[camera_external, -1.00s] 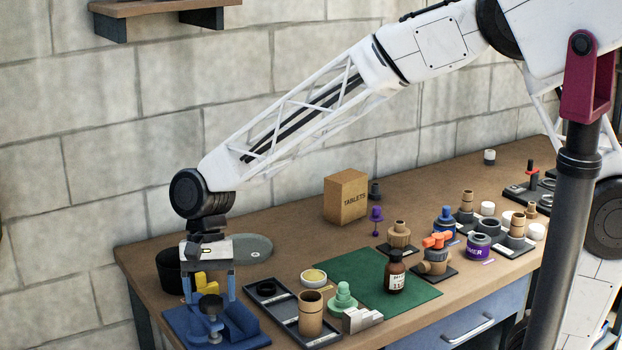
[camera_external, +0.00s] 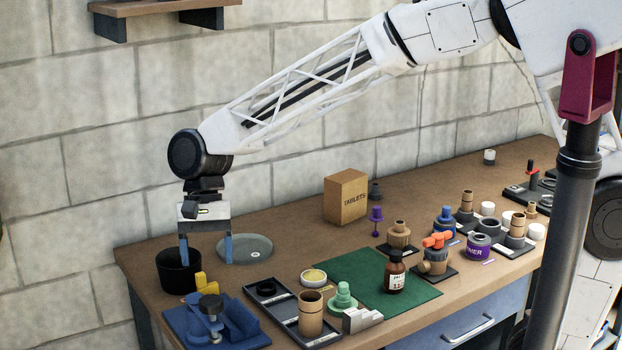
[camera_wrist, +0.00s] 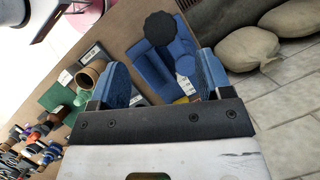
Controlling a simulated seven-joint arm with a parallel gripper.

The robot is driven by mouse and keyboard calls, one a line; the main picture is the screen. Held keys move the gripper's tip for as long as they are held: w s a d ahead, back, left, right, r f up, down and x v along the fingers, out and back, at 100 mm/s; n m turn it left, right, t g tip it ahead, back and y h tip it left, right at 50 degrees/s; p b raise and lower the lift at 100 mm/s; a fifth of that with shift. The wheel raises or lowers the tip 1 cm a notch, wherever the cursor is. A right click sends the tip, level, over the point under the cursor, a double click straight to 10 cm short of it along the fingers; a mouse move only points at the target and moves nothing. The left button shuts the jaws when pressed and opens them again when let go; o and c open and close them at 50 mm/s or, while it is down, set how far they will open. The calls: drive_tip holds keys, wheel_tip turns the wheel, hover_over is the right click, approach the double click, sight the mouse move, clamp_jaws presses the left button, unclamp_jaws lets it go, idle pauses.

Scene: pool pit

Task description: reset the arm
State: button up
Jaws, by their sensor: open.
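My gripper (camera_external: 206,249) hangs at the left end of the workbench, pointing down, with its two blue fingers apart and nothing between them. It is above the blue clamp fixture (camera_external: 212,322) and in front of the black cup (camera_external: 178,272) and grey round dish (camera_external: 245,249). In the wrist view my gripper (camera_wrist: 160,82) shows its fingers spread, with the blue fixture (camera_wrist: 165,70) and its dark knob beyond them.
A black tray (camera_external: 278,308) holds a tan cylinder (camera_external: 311,312). A green mat (camera_external: 355,272) carries a brown bottle (camera_external: 395,272). Several fittings crowd the right. Sandbags (camera_wrist: 247,48) lie on the floor beyond the bench.

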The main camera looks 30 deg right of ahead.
drive_tip(key=s+d+r+n+t, duration=0.1)
drive_tip(key=d+r+t, duration=0.15)
drive_tip(key=d, duration=0.95)
drive_tip(key=s+d+r+n+t, duration=0.1)
drive_tip(key=d+r, duration=0.2)
drive_tip(key=d, duration=1)
drive_tip(key=s+d+n+t+h, duration=0.1)
drive_tip(key=s+d, duration=0.6)
drive_tip(key=d, duration=0.2)
drive_tip(key=s+d+f+n+t+h, duration=0.1)
drive_tip(key=s+d+t, duration=0.1)
drive_tip(key=s+d, duration=0.5)
drive_tip(key=d, duration=0.3)
drive_tip(key=shift+s+d+f+n, duration=0.15)
drive_tip(key=shift+s+d+n, duration=0.1)
drive_tip(key=shift+n, duration=0.15)
